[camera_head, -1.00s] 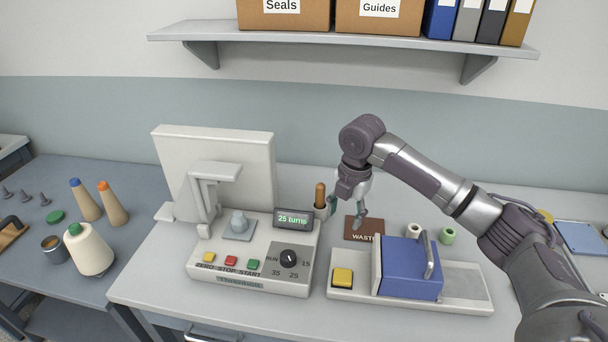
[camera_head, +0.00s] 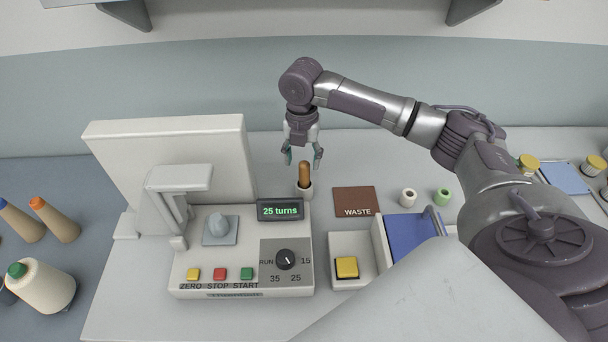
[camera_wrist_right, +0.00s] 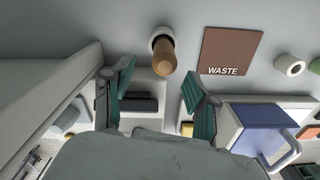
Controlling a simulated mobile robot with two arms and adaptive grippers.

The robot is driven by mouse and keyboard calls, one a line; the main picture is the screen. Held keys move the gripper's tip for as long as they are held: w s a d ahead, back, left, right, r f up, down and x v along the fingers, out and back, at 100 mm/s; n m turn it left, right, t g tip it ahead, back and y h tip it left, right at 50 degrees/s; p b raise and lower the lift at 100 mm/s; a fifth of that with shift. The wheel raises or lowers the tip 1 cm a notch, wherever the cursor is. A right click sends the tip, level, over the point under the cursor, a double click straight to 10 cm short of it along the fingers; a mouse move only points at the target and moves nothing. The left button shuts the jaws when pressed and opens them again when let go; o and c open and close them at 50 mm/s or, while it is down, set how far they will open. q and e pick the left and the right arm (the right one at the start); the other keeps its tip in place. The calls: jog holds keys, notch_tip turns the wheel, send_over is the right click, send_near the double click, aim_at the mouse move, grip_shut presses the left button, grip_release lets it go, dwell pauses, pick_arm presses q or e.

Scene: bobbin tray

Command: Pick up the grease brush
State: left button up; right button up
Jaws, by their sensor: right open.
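The grease brush (camera_head: 305,173) stands upright in a small white holder (camera_head: 303,192) behind the winding machine's display, its wooden handle up. In the right wrist view the brush handle (camera_wrist_right: 164,63) shows beyond and between the fingers, with the round holder (camera_wrist_right: 161,36) around its base. My right gripper (camera_head: 302,157) points down just above the brush, its fingers spread. In the right wrist view the right gripper (camera_wrist_right: 160,88) is open and empty. The brush's bristle end is hidden in the holder. My left gripper is not in view.
The winding machine (camera_head: 215,265) with its display (camera_head: 280,210) stands close in front of the holder. A brown WASTE mat (camera_head: 355,200), a white bobbin (camera_head: 408,197) and a green bobbin (camera_head: 442,197) lie to the right. A blue-lidded box (camera_head: 405,238) stands in front of them.

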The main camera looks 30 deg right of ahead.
aim_at(304, 174)
jog(key=shift+w+f, duration=0.1)
jog(key=shift+f, duration=0.35)
jog(key=shift+d+f+p, duration=0.1)
jog(key=shift+f+p, duration=0.4)
jog(key=shift+f, duration=0.1)
jog(key=f, duration=0.1)
jog(key=f+p, duration=0.1)
jog(key=f, duration=0.1)
jog(key=shift+d+f, duration=0.2)
jog(key=shift+f, duration=0.4)
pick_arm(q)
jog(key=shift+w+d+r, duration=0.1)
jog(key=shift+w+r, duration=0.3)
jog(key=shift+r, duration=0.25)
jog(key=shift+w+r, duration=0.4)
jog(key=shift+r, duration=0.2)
pick_arm(e)
grip_shut()
